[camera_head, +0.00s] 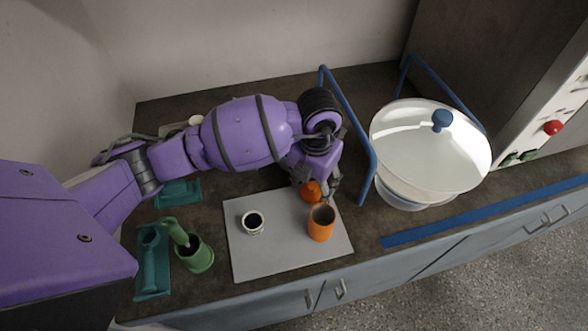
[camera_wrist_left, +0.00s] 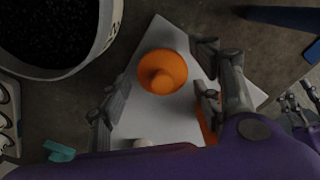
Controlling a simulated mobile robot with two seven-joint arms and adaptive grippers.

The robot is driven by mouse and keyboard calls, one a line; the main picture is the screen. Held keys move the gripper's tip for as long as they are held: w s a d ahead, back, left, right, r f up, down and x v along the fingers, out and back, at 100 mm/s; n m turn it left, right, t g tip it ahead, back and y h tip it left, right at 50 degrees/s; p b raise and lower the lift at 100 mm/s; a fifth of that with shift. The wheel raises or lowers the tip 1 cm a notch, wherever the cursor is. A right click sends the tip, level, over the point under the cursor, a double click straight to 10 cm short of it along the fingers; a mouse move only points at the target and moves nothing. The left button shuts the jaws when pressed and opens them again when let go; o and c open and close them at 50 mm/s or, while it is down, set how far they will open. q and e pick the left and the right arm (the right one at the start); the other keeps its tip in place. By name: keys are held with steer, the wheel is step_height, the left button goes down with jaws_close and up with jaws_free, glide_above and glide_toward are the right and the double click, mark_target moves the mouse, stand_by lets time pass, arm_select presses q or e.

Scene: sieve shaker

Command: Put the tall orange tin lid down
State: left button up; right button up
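The orange tin lid (camera_head: 312,191), a round cap with a knob, is at the back right of the grey board; it shows whole in the left wrist view (camera_wrist_left: 162,72) and appears to rest on the board. My left gripper (camera_head: 321,187) is right above it. Its fingers (camera_wrist_left: 163,80) stand apart on either side of the lid, with gaps between them and its rim, so it is open. The open orange tin (camera_head: 321,223) stands upright on the board in front of the lid. A finger partly hides it in the left wrist view (camera_wrist_left: 206,125).
A small white tin (camera_head: 252,223) with a dark inside stands on the grey board (camera_head: 262,266). Green holders and a green cup (camera_head: 197,255) are left of it. A dark-filled bowl (camera_wrist_left: 60,35) is near.

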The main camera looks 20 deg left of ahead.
mark_target(312, 186)
arm_select(q)
steer(key=shift+w+r, duration=0.1)
steer(key=shift+r, duration=0.05)
step_height(312, 186, up, 12)
steer(key=shift+p, duration=0.35)
steer(key=shift+d, duration=0.1)
stand_by(0.5)
